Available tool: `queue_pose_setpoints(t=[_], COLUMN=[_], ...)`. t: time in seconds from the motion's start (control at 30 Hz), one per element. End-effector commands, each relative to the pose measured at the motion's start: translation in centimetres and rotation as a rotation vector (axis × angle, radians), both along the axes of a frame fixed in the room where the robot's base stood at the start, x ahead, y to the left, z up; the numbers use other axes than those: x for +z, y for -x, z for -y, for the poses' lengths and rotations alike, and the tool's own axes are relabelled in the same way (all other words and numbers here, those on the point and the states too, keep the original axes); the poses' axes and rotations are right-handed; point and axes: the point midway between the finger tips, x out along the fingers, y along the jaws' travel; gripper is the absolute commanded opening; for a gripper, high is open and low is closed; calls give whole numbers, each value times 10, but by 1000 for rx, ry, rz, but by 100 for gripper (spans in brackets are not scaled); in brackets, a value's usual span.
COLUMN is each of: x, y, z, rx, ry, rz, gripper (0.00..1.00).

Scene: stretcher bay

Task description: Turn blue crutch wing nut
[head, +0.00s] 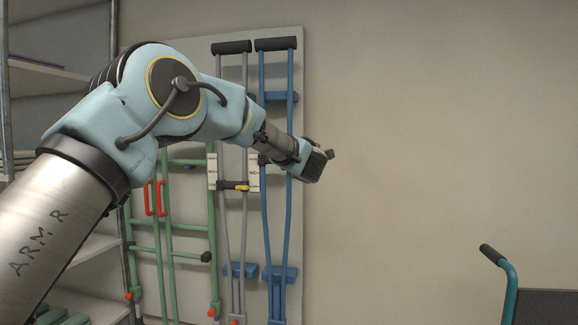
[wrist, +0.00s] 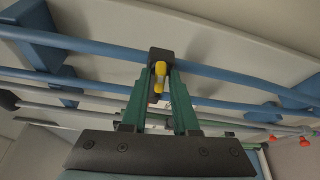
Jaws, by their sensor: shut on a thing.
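The blue crutch (head: 289,225) hangs upright on the wall board, to the right of a grey crutch; its two blue tubes cross the wrist view (wrist: 225,69). Its yellow wing nut (wrist: 160,68) sits on a dark clamp block (wrist: 154,57) on the tubes. My gripper (wrist: 158,82) has green fingers that are shut on the wing nut, one on each side. In the head view my gripper (head: 314,166) is at the crutch's mid-height; the wing nut and fingertips are hidden there.
The grey crutch (head: 222,110) has its own yellow wing nut (head: 242,187), close to my wrist. A green walking frame (head: 166,235) with red grips hangs further left, near shelves (head: 95,250). The wall to the right is bare; a wheelchair (head: 510,285) stands lower right.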

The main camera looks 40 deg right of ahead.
Motion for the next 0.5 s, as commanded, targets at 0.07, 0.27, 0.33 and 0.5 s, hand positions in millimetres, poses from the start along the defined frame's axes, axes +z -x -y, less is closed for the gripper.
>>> queue_pose_setpoints(t=[0.07, 0.27, 0.33, 0.5], x=[-3, -2, -2, -2], y=[0, 0, -1, -1], z=[0, 0, 0, -1], rx=[0, 1, 1, 2], ry=[-25, -67, -77, -88], rz=[37, 104, 118, 135], gripper=[0, 0, 0, 0])
